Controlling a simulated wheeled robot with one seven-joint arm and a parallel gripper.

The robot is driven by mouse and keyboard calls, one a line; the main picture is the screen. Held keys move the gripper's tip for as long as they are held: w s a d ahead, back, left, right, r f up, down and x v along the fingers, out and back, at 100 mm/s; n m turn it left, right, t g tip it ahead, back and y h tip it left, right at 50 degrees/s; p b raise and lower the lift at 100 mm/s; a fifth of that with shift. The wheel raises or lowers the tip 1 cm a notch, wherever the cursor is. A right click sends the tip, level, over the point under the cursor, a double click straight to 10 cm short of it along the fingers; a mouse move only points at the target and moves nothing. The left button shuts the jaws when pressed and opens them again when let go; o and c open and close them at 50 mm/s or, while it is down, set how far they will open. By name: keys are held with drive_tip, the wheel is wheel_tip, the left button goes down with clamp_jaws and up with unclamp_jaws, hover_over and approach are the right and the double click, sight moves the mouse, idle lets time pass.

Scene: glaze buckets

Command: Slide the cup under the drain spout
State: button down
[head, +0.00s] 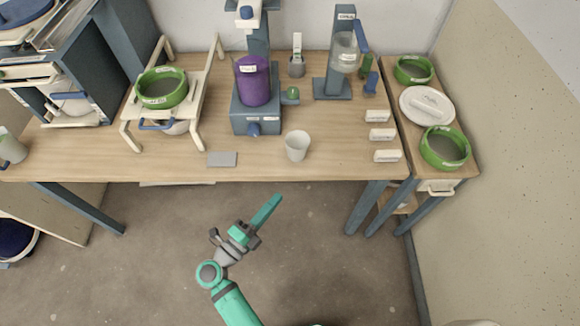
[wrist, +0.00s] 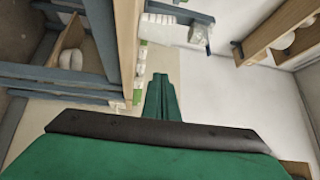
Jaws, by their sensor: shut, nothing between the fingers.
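A white cup (head: 297,146) stands upright on the wooden table, near its front edge. Behind it, a blue-grey stand (head: 256,117) holds a purple container (head: 254,82). My gripper (head: 275,200) is shut and empty, in front of the table edge and apart from the cup. Its teal fingers also show together in the wrist view (wrist: 161,92). The cup cannot be made out in the wrist view.
A grey flat plate (head: 222,159) lies left of the cup. Several white labelled blocks (head: 382,134) line the table's right side. A second stand (head: 333,88) is at the back right. A white rack (head: 134,126) with a green sieve (head: 161,88) stands left.

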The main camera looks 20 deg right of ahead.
drive_tip(key=w+f+m+g, duration=0.1)
drive_tip(key=w, duration=0.1)
approach(300, 158)
drive_tip(key=d, duration=0.2)
drive_tip(key=d+r, duration=0.1)
drive_tip(key=shift+s+d+g+y, duration=0.3)
drive_tip(key=shift+s, duration=0.1)
drive_tip(key=shift+w+d, duration=0.15)
drive_tip(key=shift+w, duration=0.4)
drive_tip(key=shift+w+d, duration=0.15)
drive_tip(key=shift+w, duration=1)
